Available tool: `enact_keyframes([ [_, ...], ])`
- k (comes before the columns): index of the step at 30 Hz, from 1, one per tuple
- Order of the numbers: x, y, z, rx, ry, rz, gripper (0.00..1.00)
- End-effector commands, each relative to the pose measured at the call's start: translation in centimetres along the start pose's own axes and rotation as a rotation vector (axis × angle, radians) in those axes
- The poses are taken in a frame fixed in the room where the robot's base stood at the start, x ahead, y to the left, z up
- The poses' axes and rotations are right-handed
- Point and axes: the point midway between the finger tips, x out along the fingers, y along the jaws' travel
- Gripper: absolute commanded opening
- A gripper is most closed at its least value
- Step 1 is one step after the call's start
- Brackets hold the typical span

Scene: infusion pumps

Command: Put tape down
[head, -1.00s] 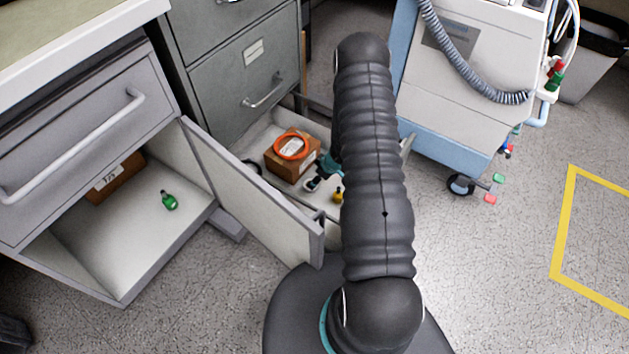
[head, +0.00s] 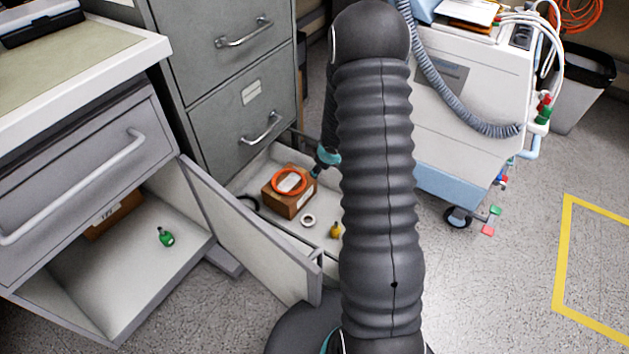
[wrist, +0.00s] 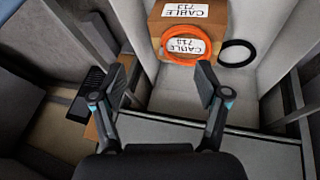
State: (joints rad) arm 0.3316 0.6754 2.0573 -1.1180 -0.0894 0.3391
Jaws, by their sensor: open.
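A small white ring that looks like the tape roll (head: 308,220) lies flat on the floor of the open drawer, in front of a brown box, in the head view. I do not see it in the wrist view. My gripper (wrist: 160,85) is open, with nothing between its fingers in the wrist view. In the head view my gripper (head: 316,171) is above the drawer by the box's right side, apart from the roll and partly hidden by my arm.
The drawer (head: 268,160) holds the cardboard box (head: 300,203) with an orange cable coil (head: 289,181) on top, a black ring (wrist: 237,53) and a yellow bottle (head: 335,230). An open cabinet door (head: 250,225) stands beside it. A green bottle (head: 166,237) is in the left cabinet.

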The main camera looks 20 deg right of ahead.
Motion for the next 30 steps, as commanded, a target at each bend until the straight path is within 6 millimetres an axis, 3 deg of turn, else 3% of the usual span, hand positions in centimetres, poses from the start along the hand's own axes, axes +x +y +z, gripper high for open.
enact_keyframes([
  [1,-1.9,0.5,-0.9,0.009,0.002,0.030,0.74],
  [7,-8.3,1.9,-2.9,0.060,-0.007,0.125,0.74],
  [14,-15.7,1.9,-4.2,0.133,-0.014,0.200,0.74],
  [23,-24.8,-0.1,-4.1,0.238,-0.014,0.247,0.74],
  [30,-31.2,-3.1,-3.0,0.318,-0.008,0.239,0.74],
])
